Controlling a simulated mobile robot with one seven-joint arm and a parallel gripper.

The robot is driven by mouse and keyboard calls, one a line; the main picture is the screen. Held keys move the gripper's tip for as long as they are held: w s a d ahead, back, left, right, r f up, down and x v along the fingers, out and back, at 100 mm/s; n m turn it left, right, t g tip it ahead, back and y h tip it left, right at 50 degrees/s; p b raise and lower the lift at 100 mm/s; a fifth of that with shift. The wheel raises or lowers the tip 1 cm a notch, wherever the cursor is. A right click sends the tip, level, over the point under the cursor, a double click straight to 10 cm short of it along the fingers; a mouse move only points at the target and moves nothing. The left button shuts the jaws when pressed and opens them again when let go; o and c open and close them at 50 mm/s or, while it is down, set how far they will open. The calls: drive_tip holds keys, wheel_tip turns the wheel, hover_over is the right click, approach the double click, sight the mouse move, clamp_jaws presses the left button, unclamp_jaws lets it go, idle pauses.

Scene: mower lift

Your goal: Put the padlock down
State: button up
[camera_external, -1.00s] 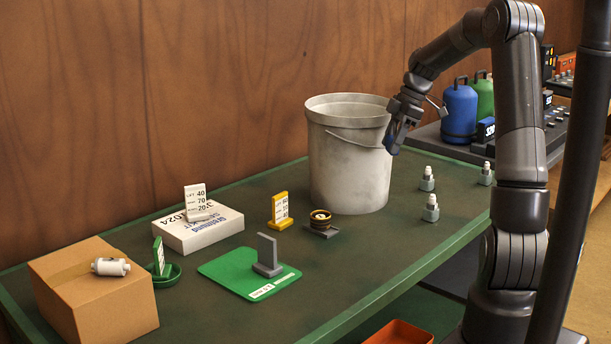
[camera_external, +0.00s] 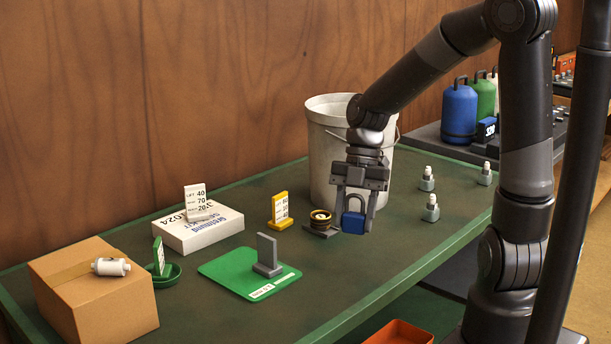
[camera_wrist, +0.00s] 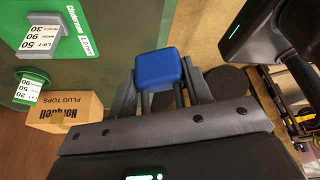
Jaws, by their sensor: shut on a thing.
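The padlock (camera_external: 354,222) has a blue body and a grey shackle. My gripper (camera_external: 354,220) is shut on it, pointing down, with a finger on each side. In the external view it is in front of the white bucket, low over the green table (camera_external: 390,255); I cannot tell whether the padlock touches the table.
The bucket (camera_external: 325,160) stands close behind my gripper. A dark holder with a brass-coloured ring (camera_external: 320,220) and a yellow sign (camera_external: 280,210) are just left. A green mat (camera_external: 228,268) lies farther left. Grey fittings (camera_external: 431,208) stand right. The table's front is clear.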

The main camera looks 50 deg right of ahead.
sight(352, 233)
wheel_tip(352, 233, down, 3)
drive_tip(key=shift+a+f, duration=0.25)
drive_tip(key=shift+f, duration=0.25)
drive_tip(key=a+f, duration=0.2)
drive_tip(key=a, duration=0.1)
drive_tip(key=w+a+f, duration=0.1)
drive_tip(key=a+f, duration=0.1)
drive_tip(key=a, duration=0.2)
drive_tip(key=w+a+f, duration=0.1)
drive_tip(key=a+f, duration=0.1)
drive_tip(key=a, duration=0.1)
drive_tip(key=shift+a+f, duration=0.3)
drive_tip(key=shift+a, duration=0.1)
drive_tip(key=shift+f, duration=2.05)
drive_tip(key=o, duration=1.1)
drive_tip(key=shift+f, duration=0.15)
drive_tip(key=shift+c, duration=0.2)
